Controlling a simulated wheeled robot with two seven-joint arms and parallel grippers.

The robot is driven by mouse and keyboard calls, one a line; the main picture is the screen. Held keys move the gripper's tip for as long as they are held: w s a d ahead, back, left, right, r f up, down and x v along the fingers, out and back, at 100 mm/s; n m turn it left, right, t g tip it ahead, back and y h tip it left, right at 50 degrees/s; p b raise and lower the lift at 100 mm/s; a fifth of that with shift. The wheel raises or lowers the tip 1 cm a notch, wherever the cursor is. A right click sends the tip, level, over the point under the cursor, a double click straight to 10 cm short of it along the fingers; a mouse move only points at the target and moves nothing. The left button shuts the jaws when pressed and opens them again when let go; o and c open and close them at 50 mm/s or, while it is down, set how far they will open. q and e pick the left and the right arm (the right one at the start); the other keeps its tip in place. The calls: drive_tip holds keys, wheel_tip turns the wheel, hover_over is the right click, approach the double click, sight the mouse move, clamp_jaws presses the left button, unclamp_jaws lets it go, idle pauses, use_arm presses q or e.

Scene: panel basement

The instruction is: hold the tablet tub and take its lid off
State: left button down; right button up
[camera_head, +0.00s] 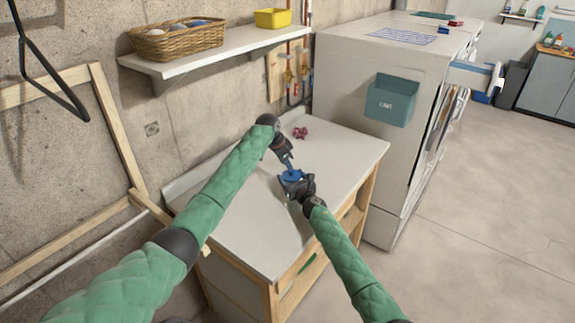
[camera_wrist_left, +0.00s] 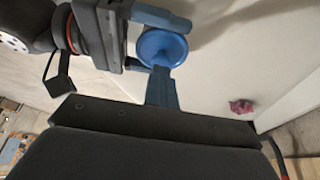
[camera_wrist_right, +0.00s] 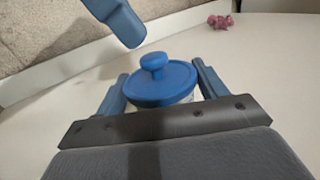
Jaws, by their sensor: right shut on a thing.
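The tablet tub has a round blue lid with a knob (camera_wrist_right: 155,80). The lid also shows from above in the left wrist view (camera_wrist_left: 162,46) and as a small blue disc in the head view (camera_head: 292,175). My right gripper (camera_wrist_right: 160,85) is shut around the tub, one blue finger on each side just under the lid. Little of the tub's pale body shows below the lid. My left gripper (camera_head: 288,165) is above the lid, its blue fingers together in its wrist view (camera_wrist_left: 161,72). Its tips appear close to the knob but apart from it, and hold nothing visible.
The tub is over the grey worktop (camera_head: 250,225). A small pink-red object (camera_head: 300,132) lies near its back. A wall shelf (camera_head: 215,52) holds a wicker basket (camera_head: 180,42) and a yellow bin (camera_head: 273,18). A white appliance (camera_head: 345,75) with a teal box (camera_head: 392,102) stands right.

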use_arm(q)
drive_tip(key=c, duration=1.7)
unclamp_jaws()
drive_tip(key=shift+r, duration=0.1)
drive_tip(key=v, duration=1.1)
drive_tip(key=shift+a+r, duration=0.25)
drive_tip(key=shift+r, duration=0.1)
use_arm(e)
drive_tip(key=o, duration=1.5)
drive_tip(key=shift+c, duration=0.2)
drive_tip(key=shift+d, duration=0.1)
